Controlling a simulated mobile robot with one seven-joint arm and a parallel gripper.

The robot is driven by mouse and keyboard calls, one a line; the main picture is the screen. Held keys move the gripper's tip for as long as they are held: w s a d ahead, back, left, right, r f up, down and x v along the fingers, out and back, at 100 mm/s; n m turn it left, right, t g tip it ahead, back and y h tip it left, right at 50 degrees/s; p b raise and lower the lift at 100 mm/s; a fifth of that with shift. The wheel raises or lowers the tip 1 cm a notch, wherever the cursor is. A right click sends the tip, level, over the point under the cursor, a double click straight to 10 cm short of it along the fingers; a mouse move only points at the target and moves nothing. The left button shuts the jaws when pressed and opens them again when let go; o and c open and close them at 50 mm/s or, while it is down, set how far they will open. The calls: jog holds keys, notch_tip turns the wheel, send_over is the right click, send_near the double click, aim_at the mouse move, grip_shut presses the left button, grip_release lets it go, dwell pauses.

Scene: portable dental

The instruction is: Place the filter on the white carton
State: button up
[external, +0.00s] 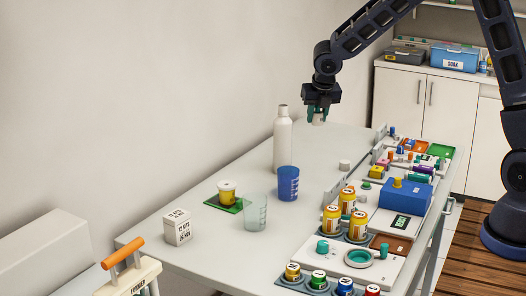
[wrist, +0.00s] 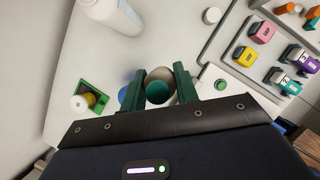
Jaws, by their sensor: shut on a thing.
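My gripper (external: 318,112) is high above the far part of the table, just right of the tall white bottle. In the wrist view my gripper (wrist: 158,88) is shut on a small beige round piece (wrist: 159,75) with a teal end, which looks like the filter. In the external view only a little beige shows between the fingers. The white carton (external: 177,228) is a small printed box standing at the table's near left edge, far to the lower left of my gripper. The carton does not show in the wrist view.
A white bottle (external: 282,140), a blue cup (external: 288,183), a clear cup (external: 255,212) and a yellow jar (external: 226,192) on a green pad stand between my gripper and the carton. Trays with several jars and a blue box (external: 405,195) fill the right side.

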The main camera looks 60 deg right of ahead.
jog(key=w+a+r+n, duration=0.2)
jog(key=w+a, duration=0.6)
jog(key=a, duration=0.1)
notch_tip(320, 180, up, 4)
jog(key=r+n+t+y, duration=0.1)
jog(key=n+y, duration=0.1)
jog(key=n, duration=0.3)
send_over(173, 212)
jog(key=s, duration=0.1)
jog(key=f, duration=2)
jog(key=shift+s+a, duration=0.2)
jog(key=o, duration=0.9)
jog(key=shift+o, duration=0.2)
